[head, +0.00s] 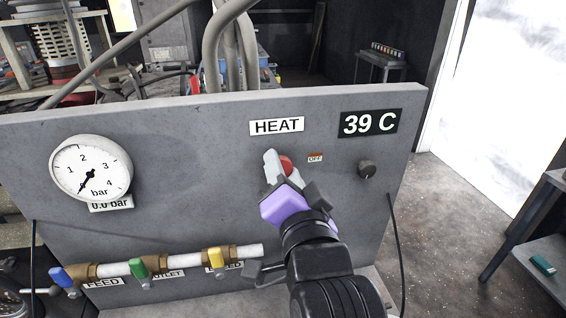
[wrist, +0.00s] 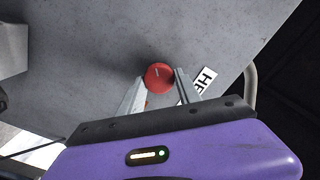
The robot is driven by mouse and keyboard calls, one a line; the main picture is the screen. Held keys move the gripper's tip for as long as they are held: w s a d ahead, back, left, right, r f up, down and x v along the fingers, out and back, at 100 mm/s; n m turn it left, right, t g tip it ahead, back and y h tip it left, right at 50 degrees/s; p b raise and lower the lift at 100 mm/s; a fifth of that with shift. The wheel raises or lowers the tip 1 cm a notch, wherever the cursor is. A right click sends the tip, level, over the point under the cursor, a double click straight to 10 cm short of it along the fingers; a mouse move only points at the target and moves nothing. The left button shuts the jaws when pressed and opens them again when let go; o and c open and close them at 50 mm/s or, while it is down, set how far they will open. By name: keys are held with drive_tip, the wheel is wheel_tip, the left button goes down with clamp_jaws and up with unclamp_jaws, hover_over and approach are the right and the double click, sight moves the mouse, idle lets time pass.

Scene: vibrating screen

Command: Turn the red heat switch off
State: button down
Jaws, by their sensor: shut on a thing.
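The red heat switch (head: 286,165) is a round knob on the grey panel, below the HEAT label (head: 277,126). A small red OFF label (head: 315,158) sits to its right. My gripper (head: 275,162) is at the knob, with its fingers on either side of it and shut on it. My fingers and the purple gripper body hide part of the knob in the head view.
A display (head: 370,123) reads 39 C, with a black knob (head: 366,169) below it. A pressure gauge (head: 91,168) is at left. Blue, green and yellow valve handles (head: 138,268) line the pipe at the lower left. Hoses (head: 232,50) rise behind the panel.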

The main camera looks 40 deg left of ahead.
drive_tip(key=shift+w+f+m+p, duration=0.1)
drive_tip(key=shift+m+p, duration=0.8)
drive_tip(key=shift+m, duration=1.15)
drive_tip(key=shift+f+m+p, duration=0.1)
drive_tip(key=shift+m+p, duration=0.75)
drive_tip(key=shift+m, duration=1.2)
drive_tip(key=c, duration=0.8)
unclamp_jaws()
drive_tip(key=shift+c, duration=0.2)
drive_tip(key=shift+d, duration=0.1)
drive_tip(key=b+v, duration=0.2)
drive_tip(key=v, duration=0.5)
drive_tip(key=shift+s+d, duration=0.2)
drive_tip(key=shift+s, duration=0.1)
